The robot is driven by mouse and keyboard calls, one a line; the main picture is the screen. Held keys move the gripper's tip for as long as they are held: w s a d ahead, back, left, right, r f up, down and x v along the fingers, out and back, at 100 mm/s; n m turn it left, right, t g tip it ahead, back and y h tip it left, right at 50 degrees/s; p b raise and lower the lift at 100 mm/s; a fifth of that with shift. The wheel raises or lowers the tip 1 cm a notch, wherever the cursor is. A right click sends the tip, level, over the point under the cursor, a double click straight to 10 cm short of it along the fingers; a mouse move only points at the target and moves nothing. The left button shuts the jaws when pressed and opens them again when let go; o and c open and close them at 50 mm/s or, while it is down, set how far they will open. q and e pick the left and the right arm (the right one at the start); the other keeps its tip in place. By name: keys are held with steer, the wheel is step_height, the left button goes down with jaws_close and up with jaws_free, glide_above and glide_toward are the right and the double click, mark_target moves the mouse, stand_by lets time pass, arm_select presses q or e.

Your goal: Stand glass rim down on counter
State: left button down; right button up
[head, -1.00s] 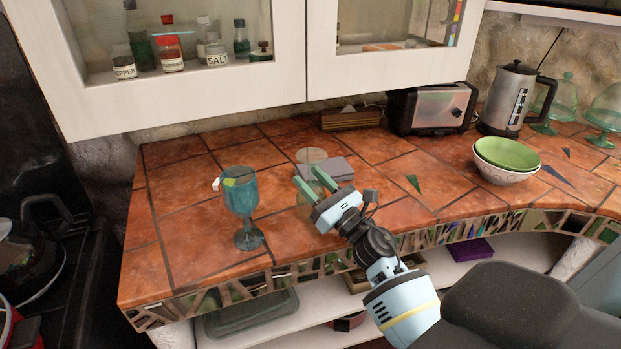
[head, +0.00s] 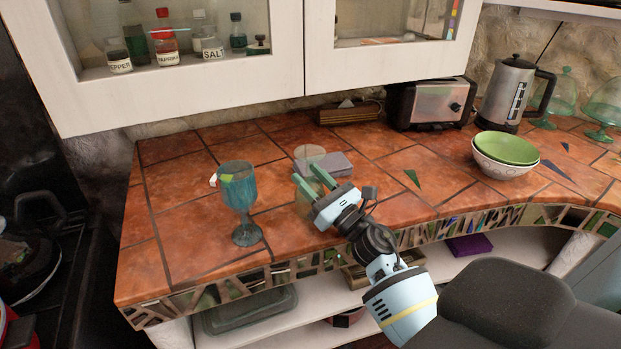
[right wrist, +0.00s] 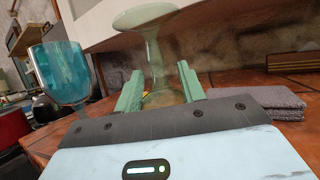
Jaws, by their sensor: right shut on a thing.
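My right gripper (head: 307,174) is shut on a pale, see-through glass (head: 310,154) over the front part of the tiled counter (head: 190,245). The glass is upside down, its round foot on top and its bowl below. In the right wrist view its stem (right wrist: 154,55) rises between the two green fingers (right wrist: 160,85). The gripper hides much of the bowl, and I cannot tell whether the rim touches the counter. My left gripper is not in view.
A blue goblet (head: 238,188) stands upright to the left of the held glass. A folded grey cloth (head: 335,165) lies just behind. A toaster (head: 430,105), kettle (head: 508,95) and green-and-white bowls (head: 505,155) stand to the right. A cabinet (head: 200,90) overhangs the back.

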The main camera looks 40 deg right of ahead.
steer(key=shift+f, duration=0.1)
steer(key=o, duration=1.2)
steer(key=shift+c, duration=0.2)
steer(key=shift+o, duration=0.4)
